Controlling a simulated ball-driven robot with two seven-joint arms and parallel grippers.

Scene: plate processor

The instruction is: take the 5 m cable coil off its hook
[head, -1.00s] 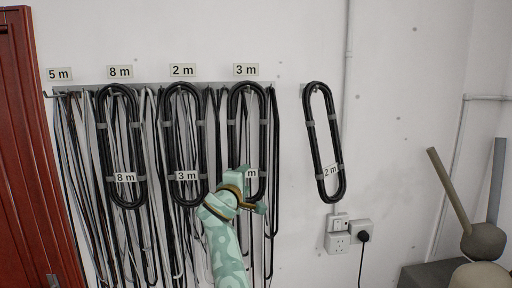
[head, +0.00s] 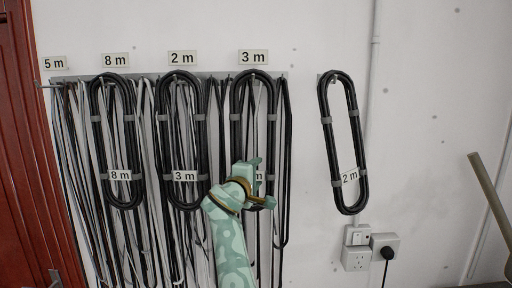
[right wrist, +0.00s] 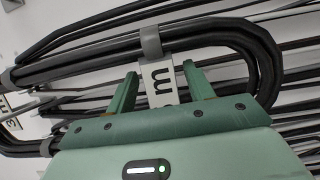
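The black coil (head: 236,115) under the 3 m sign carries a tag (head: 260,176) ending in "m". Its number is hidden by my right gripper in the head view and does not show in the right wrist view. My right gripper (head: 262,183) is at the coil's lower part. In the right wrist view its two fingers (right wrist: 160,88) are apart, with the white tag (right wrist: 160,80) between them and the coil (right wrist: 90,62) just beyond. Whether they touch it is unclear. The hook (head: 42,86) under the 5 m sign (head: 54,63) holds no bundled coil. My left gripper is out of view.
Coils tagged 8 m (head: 95,125) and 3 m (head: 161,125) hang to the left, among many loose cables. A 2 m coil (head: 327,130) hangs alone to the right, above a socket with a plug (head: 386,248). A red door (head: 25,170) stands at the left edge.

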